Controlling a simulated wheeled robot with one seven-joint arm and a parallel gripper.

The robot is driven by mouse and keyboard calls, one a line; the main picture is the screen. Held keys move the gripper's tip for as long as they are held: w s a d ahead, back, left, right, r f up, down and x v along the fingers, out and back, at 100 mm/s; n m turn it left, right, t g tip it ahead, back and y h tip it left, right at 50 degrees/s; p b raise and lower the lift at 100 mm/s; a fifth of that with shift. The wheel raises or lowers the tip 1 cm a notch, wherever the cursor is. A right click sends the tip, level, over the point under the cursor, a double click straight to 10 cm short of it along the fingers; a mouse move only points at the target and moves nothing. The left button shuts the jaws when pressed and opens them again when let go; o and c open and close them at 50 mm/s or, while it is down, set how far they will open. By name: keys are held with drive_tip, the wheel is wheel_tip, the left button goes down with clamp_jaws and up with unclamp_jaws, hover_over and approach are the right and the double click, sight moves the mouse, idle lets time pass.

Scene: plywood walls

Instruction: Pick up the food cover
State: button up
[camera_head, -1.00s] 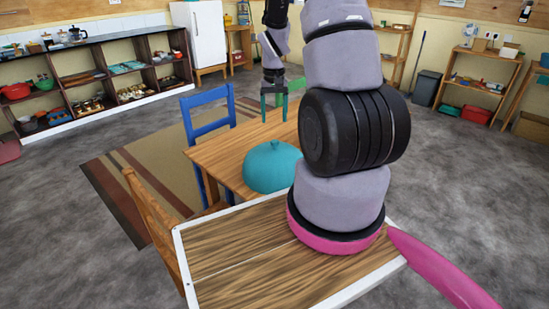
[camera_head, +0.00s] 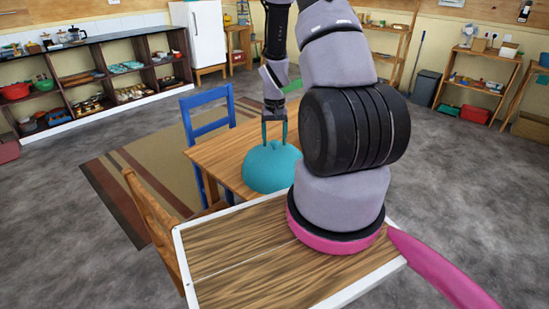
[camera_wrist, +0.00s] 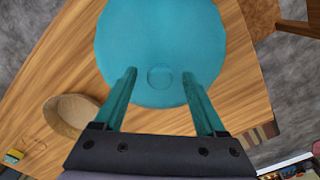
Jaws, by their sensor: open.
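The food cover (camera_head: 268,172) is a teal dome with a small round knob on top, standing on the wooden table. In the wrist view the cover (camera_wrist: 160,35) fills the top middle and its knob (camera_wrist: 159,77) lies between my fingers. My gripper (camera_head: 274,133) is open, pointing down just above the cover's top. In the wrist view my gripper (camera_wrist: 160,80) has its two teal fingers on either side of the knob, apart from it. I cannot tell exactly how far above the dome the fingertips are.
The wooden table (camera_head: 215,155) carries a tan bowl (camera_wrist: 70,115), left of the cover in the wrist view. A blue chair (camera_head: 208,125) and a wooden chair (camera_head: 155,215) stand close to the table. Shelves and a fridge (camera_head: 198,35) line the walls.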

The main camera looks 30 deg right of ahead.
clamp_jaws()
idle(1.3)
